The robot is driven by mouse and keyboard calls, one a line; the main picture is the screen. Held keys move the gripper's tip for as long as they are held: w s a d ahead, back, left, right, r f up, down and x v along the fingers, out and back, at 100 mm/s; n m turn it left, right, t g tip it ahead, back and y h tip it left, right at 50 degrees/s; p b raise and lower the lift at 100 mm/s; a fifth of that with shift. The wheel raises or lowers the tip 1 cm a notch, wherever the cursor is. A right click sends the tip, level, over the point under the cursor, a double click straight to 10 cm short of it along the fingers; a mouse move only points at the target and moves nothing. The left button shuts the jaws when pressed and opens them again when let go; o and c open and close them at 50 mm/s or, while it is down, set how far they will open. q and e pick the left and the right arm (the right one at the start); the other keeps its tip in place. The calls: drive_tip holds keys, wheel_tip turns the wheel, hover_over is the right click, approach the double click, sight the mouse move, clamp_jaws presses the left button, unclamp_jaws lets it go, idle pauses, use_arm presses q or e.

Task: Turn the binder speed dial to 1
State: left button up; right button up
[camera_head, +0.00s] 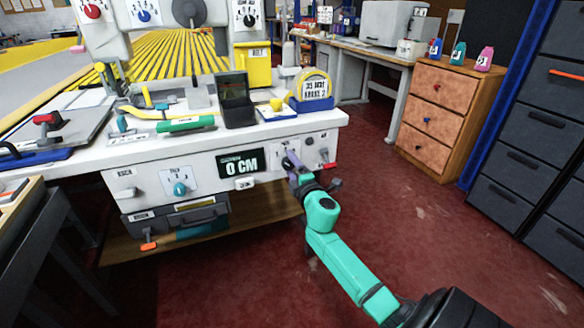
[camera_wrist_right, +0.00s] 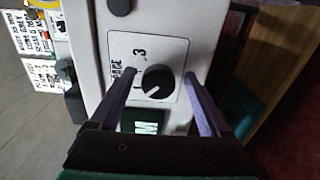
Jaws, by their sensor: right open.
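In the right wrist view a black dial (camera_wrist_right: 157,80) with a pale pointer mark sits on a white label with a 3 on it. The pointer mark slants toward the lower left of that view. The label's word is partly hidden, so I cannot tell whether this is the speed dial. My right gripper (camera_wrist_right: 160,76) is open, with one purple finger on each side of the dial; I cannot tell whether they touch it. In the head view the right gripper (camera_head: 290,158) is at the right part of the white machine's front panel (camera_head: 140,183) and hides this dial. My left gripper is out of view.
A teal dial (camera_head: 180,189) on a numbered label and a "0 CM" display (camera_head: 239,164) are left of the gripper. A dark knob (camera_head: 309,141) and a red-tipped lever (camera_head: 328,166) are close on its right. Red floor (camera_head: 420,230) is clear beside the machine.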

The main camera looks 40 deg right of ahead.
drive_tip(key=shift+s+a, duration=0.15)
drive_tip(key=shift+s, duration=0.2)
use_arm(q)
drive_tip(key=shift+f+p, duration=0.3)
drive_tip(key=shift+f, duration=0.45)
use_arm(e)
drive_tip(key=v, duration=1.3)
drive_tip(key=shift+s+a, duration=0.15)
drive_tip(key=shift+s, duration=0.2)
